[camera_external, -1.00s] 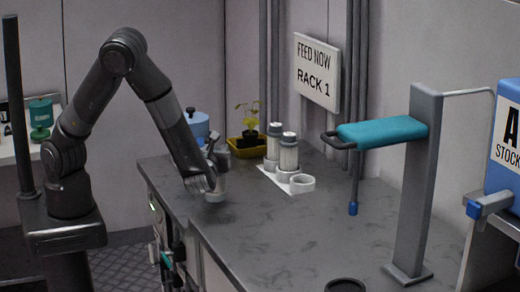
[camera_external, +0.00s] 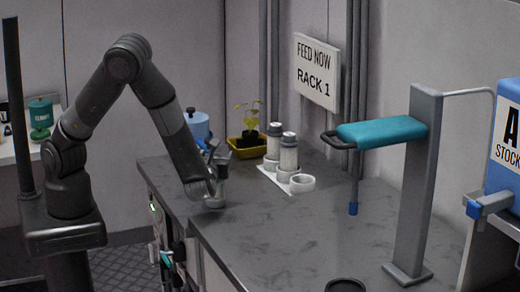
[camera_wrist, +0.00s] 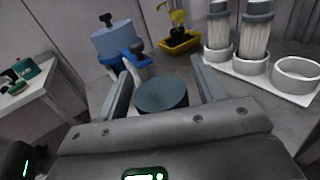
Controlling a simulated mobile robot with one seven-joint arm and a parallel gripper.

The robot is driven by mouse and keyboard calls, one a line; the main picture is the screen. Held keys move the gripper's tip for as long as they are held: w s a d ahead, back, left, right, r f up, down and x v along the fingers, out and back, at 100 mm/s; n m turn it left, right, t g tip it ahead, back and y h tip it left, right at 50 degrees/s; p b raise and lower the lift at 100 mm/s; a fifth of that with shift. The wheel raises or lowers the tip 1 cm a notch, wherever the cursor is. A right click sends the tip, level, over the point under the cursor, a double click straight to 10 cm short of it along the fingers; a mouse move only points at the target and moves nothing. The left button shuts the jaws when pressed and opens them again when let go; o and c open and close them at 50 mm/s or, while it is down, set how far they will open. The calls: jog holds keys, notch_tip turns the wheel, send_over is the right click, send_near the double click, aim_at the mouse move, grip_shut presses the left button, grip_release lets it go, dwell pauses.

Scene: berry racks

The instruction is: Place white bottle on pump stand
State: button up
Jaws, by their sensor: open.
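My gripper (camera_external: 215,180) is low over the left end of the counter, tilted, with its fingers open. In the wrist view, a round dark grey-green top (camera_wrist: 162,93) lies between the two fingers, with a narrow gap at each side. A small pale cylindrical piece (camera_external: 214,203) shows at the fingertips in the external view; the gripper hides most of it, so I cannot tell if it is the white bottle. The pump stand is a grey column (camera_external: 415,185) with a teal arm (camera_external: 380,132) and a hanging blue-tipped nozzle (camera_external: 353,208).
A white rack (camera_external: 270,178) holds two white grey-capped bottles (camera_external: 288,153) and an empty ring (camera_external: 302,184). Behind are a blue container (camera_external: 196,125) and a yellow plant tray (camera_external: 246,147). A black ring (camera_external: 345,285) lies at the front. The middle counter is clear.

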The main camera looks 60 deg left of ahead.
jog(key=shift+r, duration=0.2)
jog(key=v, duration=1)
jog(key=shift+s+d, duration=0.2)
jog(key=shift+d, duration=0.15)
jog(key=shift+o, duration=0.3)
jog(key=shift+s+d, duration=0.2)
jog(key=shift+d, duration=0.1)
jog(key=o, duration=0.3)
jog(key=shift+s+d, duration=0.15)
jog(key=shift+d, duration=0.05)
jog(key=shift+a, duration=0.1)
